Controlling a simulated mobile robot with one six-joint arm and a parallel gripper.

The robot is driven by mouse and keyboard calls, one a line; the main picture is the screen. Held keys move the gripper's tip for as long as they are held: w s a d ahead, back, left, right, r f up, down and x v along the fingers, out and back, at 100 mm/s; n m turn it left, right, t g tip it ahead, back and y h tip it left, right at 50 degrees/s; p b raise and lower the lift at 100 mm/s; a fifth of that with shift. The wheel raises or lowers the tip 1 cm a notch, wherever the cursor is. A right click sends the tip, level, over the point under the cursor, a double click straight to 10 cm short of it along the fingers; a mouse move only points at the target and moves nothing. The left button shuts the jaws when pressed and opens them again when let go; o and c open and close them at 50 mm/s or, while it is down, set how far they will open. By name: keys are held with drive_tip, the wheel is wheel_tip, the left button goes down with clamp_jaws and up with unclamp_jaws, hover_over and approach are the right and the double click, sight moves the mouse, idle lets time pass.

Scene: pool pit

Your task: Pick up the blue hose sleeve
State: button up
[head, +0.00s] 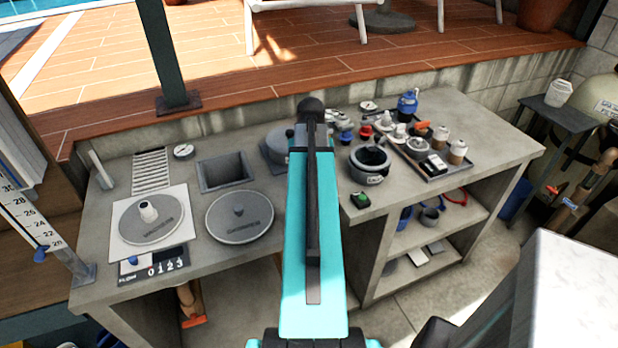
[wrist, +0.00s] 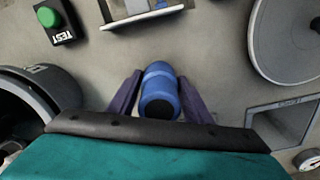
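The blue hose sleeve (wrist: 158,86) is a short blue cylinder with a lighter band and a dark open end facing the wrist camera. In the wrist view it sits between the two dark purple fingers of my gripper (wrist: 160,92). The fingers lie close along both its sides with no clear gap, and the gripper looks shut on it. Whether the sleeve touches the counter cannot be told. In the head view my teal arm hides the gripper and the sleeve.
The grey counter (head: 330,225) carries a black round pot (head: 370,162), a green-button test box (head: 361,200), a tray of small bottles (head: 440,172), a square opening (head: 226,172) and a grey round lid (head: 240,222). The pot and test box also show in the wrist view.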

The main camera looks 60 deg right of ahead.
drive_tip(key=c, duration=0.6)
drive_tip(key=shift+o, duration=0.2)
drive_tip(key=shift+r, duration=0.1)
wheel_tip(320, 180, up, 10)
drive_tip(key=p, duration=0.7)
drive_tip(key=shift+w, duration=0.1)
